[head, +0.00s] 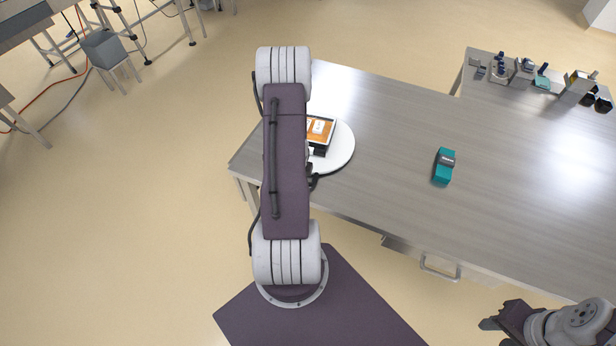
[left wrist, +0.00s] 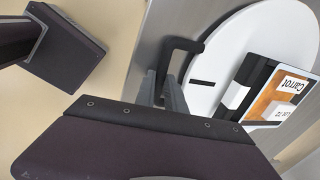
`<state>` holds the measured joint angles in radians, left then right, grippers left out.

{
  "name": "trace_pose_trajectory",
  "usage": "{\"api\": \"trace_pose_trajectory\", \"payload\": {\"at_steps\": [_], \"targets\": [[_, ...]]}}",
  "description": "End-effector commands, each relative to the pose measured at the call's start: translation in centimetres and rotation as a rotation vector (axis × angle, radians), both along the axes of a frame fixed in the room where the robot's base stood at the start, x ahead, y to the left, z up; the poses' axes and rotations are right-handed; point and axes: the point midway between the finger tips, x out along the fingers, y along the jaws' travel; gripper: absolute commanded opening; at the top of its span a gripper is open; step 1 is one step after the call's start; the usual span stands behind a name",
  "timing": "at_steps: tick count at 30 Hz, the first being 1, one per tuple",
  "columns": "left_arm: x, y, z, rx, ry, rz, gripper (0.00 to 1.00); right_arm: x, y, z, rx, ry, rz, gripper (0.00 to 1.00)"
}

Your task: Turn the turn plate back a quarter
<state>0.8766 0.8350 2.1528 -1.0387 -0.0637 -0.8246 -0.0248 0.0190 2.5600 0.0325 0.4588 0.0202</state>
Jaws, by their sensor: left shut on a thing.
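The turn plate (head: 343,153) is a round white disc near the table's left end, partly hidden behind my left arm. In the left wrist view the white plate (left wrist: 226,45) has a black bent handle (left wrist: 182,43) at its edge. My left gripper (left wrist: 163,88) is shut on that handle. In the head view the left gripper (head: 312,180) is mostly hidden by the arm.
A teal handheld device (head: 444,166) lies on the grey table (head: 390,130), well right of the plate. Several small devices (head: 520,72) stand at the far right. The table between is clear. A drawer handle (head: 440,268) sticks out at the front.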

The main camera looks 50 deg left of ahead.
Motion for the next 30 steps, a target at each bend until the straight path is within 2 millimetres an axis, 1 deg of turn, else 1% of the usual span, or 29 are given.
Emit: {"api": "trace_pose_trajectory", "payload": {"at_steps": [1,3,12,19,30], "targets": [[0.0,0.6,0.7,0.005,-0.009,-0.011,0.0,0.0,0.0,0.9,0.0,0.0,0.0,0.36],[-0.3,1.1,0.7,0.005,-0.008,-0.04,0.0,0.0,0.0,1.6,0.0,0.0,0.0,0.36],[-1.0,2.5,0.6,0.005,-0.01,-0.124,0.0,0.0,0.0,3.5,0.0,0.0,0.0,0.36],[-1.3,3.0,0.4,0.007,-0.009,-0.154,0.0,0.0,0.0,4.1,0.0,0.0,0.0,0.36],[-1.4,3.2,0.3,0.008,-0.008,-0.163,0.0,0.0,0.0,4.1,0.0,0.0,0.0,0.36]]}}
